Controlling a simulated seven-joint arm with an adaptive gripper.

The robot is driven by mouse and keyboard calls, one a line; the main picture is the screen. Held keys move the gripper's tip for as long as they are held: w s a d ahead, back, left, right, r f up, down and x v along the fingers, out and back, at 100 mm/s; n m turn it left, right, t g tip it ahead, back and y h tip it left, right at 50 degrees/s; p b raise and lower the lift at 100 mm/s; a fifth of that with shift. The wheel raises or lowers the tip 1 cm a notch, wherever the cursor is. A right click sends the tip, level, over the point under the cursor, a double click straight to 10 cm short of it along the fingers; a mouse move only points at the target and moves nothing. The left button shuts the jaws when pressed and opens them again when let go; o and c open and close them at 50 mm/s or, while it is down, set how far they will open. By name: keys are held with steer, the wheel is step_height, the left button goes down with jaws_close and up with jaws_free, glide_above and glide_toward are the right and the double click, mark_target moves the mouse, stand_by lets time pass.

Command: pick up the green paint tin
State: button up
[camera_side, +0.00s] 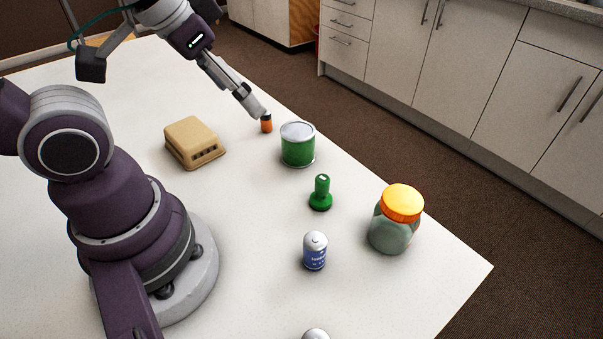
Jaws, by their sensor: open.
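The green paint tin (298,150) stands upright on the white table, right of centre, with a grey lid on top. My gripper (262,116) is open and reaches down from the upper left. Its fingertips are to the left of the tin and a little behind it in the picture, apart from it. They show right by a small orange item (266,124); whether they touch it I cannot tell. The gap between the fingers is hard to see from this side.
A tan box (194,141) lies left of the tin. In front stand a green stamp-like object (321,193), a blue and white can (315,251) and a jar with an orange lid (396,219). Another grey-topped item (316,334) is cut off below. The table edge runs close behind the tin.

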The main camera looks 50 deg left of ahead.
steer(key=o, duration=0.3)
steer(key=m+t+y, duration=0.3)
steer(key=m+y, duration=0.8)
steer(key=m, duration=1.5)
glide_above(298, 146)
steer(key=s+d, duration=0.2)
steer(key=d, duration=0.1)
step_height(298, 146, down, 10)
steer(key=f, duration=0.7)
steer(key=shift+s+a, duration=0.1)
steer(key=shift+s, duration=0.1)
steer(key=x, duration=0.7)
steer(key=shift+w+a+f, duration=0.1)
steer(key=shift+w+f, duration=0.05)
steer(key=shift+f, duration=0.3)
